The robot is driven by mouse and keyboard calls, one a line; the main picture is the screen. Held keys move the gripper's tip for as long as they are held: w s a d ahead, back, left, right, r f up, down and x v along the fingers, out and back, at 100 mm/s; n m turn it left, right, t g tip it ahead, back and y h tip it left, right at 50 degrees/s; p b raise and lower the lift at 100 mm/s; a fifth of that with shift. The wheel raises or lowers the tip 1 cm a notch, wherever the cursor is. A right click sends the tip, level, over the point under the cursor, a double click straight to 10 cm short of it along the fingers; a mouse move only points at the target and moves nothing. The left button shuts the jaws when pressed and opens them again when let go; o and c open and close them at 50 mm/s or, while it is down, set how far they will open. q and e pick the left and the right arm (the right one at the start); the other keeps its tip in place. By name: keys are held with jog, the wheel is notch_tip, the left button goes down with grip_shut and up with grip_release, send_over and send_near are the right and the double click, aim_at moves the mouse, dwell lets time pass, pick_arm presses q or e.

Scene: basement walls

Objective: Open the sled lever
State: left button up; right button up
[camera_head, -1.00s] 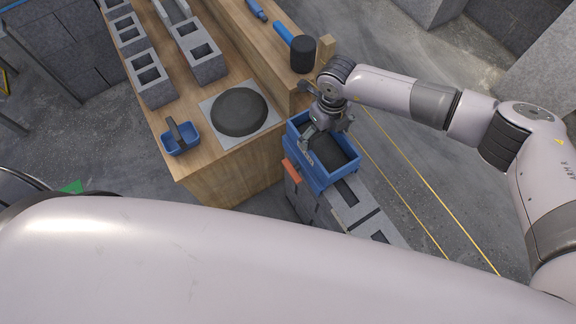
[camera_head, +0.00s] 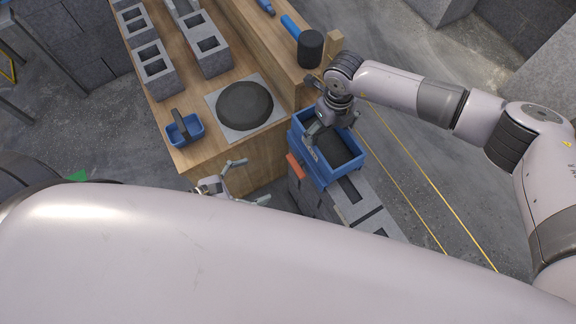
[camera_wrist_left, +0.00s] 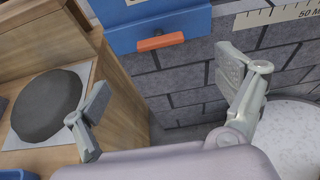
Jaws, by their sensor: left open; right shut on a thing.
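The orange lever (camera_head: 295,166) is on the near left side of a blue open-topped box (camera_head: 343,170), the sled. In the left wrist view the lever (camera_wrist_left: 160,41) lies flat across the lower edge of the blue wall (camera_wrist_left: 165,18). My left gripper (camera_head: 252,182) is open and empty, left of and below the lever and apart from it. Its spread fingers (camera_wrist_left: 163,90) also show in the left wrist view, below the lever.
The box stands on a grey block wall (camera_head: 350,205). Left of it is a wooden bench (camera_head: 225,165) with a dark round slab on a grey plate (camera_head: 245,105), a small blue tray (camera_head: 185,130) and concrete blocks (camera_head: 157,70). A black-headed mallet (camera_head: 310,48) lies behind.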

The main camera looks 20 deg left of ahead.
aim_at(295, 166)
pick_arm(q)
jog(key=x, duration=1.1)
jog(key=shift+w+d+f, duration=0.15)
jog(key=shift+w+f, duration=0.05)
jog(key=shift+f, duration=0.05)
jog(key=shift+c, duration=0.2)
jog(key=c, duration=1.1)
